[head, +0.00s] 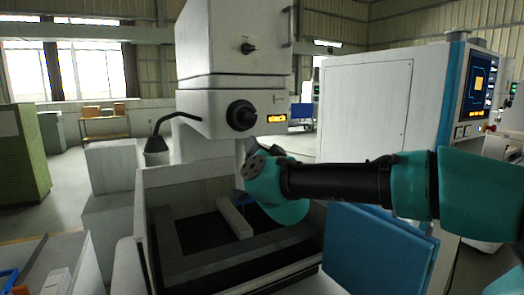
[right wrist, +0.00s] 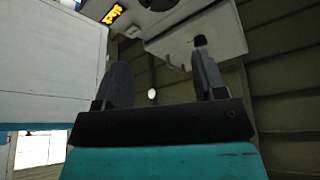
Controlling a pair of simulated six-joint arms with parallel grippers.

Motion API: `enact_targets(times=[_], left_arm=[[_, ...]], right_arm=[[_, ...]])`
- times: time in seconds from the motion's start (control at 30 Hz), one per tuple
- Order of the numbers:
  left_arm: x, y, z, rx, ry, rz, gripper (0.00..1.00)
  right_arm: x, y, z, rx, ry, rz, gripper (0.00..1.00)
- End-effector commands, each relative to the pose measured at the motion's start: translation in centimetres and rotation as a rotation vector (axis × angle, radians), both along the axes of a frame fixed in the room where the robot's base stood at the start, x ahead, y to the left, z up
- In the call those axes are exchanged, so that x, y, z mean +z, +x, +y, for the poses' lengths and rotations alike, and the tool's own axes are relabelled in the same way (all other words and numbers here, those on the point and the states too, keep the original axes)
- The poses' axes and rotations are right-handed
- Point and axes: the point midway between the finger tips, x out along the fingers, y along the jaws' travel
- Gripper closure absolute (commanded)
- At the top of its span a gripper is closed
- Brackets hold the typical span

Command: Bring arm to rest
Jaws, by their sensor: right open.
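My right arm (head: 335,182) comes in from the right in the head view and reaches across the front of the wire erosion machine (head: 235,45). Its teal wrist is over the machine's open tank (head: 190,270), under the machine head. The wrist hides the right gripper's fingers in the head view. In the right wrist view my right gripper (right wrist: 158,82) has its two dark fingers spread apart with nothing between them. Beyond the fingers the underside of the machine head (right wrist: 195,30) shows. My left gripper is in no view.
A light block (head: 234,219) lies in the tank, left of my wrist. A blue panel (head: 378,252) stands at the tank's right front. A white control cabinet with a screen (head: 481,82) stands behind my arm. A black bent lamp (head: 172,120) sticks out left of the machine head.

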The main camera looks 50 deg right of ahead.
Motion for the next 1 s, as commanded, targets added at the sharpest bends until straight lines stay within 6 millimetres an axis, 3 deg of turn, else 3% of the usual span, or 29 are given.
enact_targets(times=[0.4, 0.57, 0.67, 0.77, 1.0], left_arm=[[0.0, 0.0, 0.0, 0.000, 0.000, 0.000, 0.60], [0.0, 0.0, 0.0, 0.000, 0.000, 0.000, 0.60], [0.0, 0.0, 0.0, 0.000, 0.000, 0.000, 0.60], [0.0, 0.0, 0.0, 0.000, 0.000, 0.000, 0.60], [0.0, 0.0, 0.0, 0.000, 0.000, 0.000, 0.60]], right_arm=[[-0.1, 0.1, 0.0, 0.001, 0.000, 0.003, 0.36], [-1.9, 1.8, 0.6, 0.029, 0.000, 0.050, 0.36], [-4.7, 4.0, 1.5, 0.068, 0.002, 0.117, 0.36], [-8.8, 6.7, 2.9, 0.125, 0.010, 0.212, 0.36], [-20.3, 11.9, 6.8, 0.276, 0.045, 0.467, 0.36]])
